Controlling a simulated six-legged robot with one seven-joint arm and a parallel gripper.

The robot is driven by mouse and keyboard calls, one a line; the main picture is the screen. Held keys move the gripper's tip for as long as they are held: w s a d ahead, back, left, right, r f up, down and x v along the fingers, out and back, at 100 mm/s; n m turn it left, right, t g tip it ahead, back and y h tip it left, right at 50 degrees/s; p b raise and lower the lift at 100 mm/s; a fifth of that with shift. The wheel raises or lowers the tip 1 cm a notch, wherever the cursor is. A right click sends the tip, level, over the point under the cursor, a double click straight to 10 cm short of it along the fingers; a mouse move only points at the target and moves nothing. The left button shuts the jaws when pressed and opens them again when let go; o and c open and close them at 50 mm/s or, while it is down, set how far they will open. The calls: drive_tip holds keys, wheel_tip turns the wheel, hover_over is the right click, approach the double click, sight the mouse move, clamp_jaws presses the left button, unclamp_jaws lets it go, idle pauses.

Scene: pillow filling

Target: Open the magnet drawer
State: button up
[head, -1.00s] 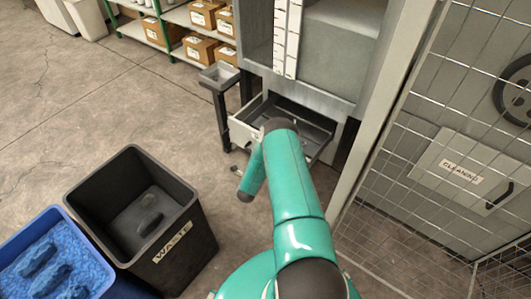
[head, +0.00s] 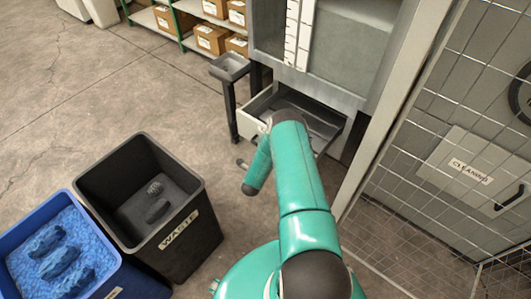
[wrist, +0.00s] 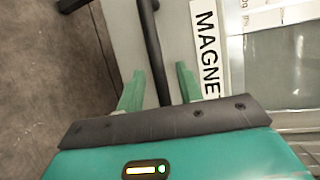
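The magnet drawer (head: 322,124) stands pulled out of the base of the grey cabinet in the head view, with its inside showing. My arm hides part of its front. In the wrist view its pale front (wrist: 119,30) carries a label (wrist: 206,50) reading "MAGNE", cut off by my gripper body. A dark bar handle (wrist: 153,45) runs down between the two green fingers of my gripper (wrist: 159,85). The fingers are apart, with a gap on each side of the bar.
A black waste bin (head: 186,233) and a blue bin (head: 104,270) stand at the left. A small grey tray on a stand (head: 230,68) is beside the drawer. A wire mesh fence (head: 425,180) bounds the right. Open floor lies at left.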

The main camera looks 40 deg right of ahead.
drive_tip(key=v, duration=1.3)
drive_tip(key=shift+s+a, duration=0.15)
drive_tip(key=shift+a, duration=0.1)
drive_tip(key=shift+r, duration=0.1)
drive_tip(key=w+a+r+n+t+y, duration=0.25)
drive_tip(key=w+r+n+y, duration=0.4)
drive_tip(key=w+r, duration=0.75)
drive_tip(key=a+r+n+y, duration=0.1)
drive_tip(key=a+r+n, duration=0.2)
drive_tip(key=r, duration=0.3)
drive_tip(key=s+a+r+n+y, duration=0.1)
drive_tip(key=a+r+n, duration=0.15)
drive_tip(key=r, duration=0.35)
drive_tip(key=a+r+n+y, duration=0.2)
drive_tip(key=a+r+n, duration=0.15)
drive_tip(key=r, duration=0.25)
drive_tip(key=s+a+r+n+g+y, duration=0.1)
drive_tip(key=s+a+r+n+g, duration=0.15)
drive_tip(key=s+r+n, duration=0.5)
drive_tip(key=s+a+r+n+g+y, duration=0.1)
drive_tip(key=s+a+r+n+g, duration=0.2)
drive_tip(key=s+r, duration=0.85)
drive_tip(key=s+a+n+g, duration=0.1)
drive_tip(key=s+n, duration=0.2)
drive_tip(key=s, duration=1.1)
drive_tip(key=shift+s+a+r, duration=0.15)
drive_tip(key=shift+r, duration=0.3)
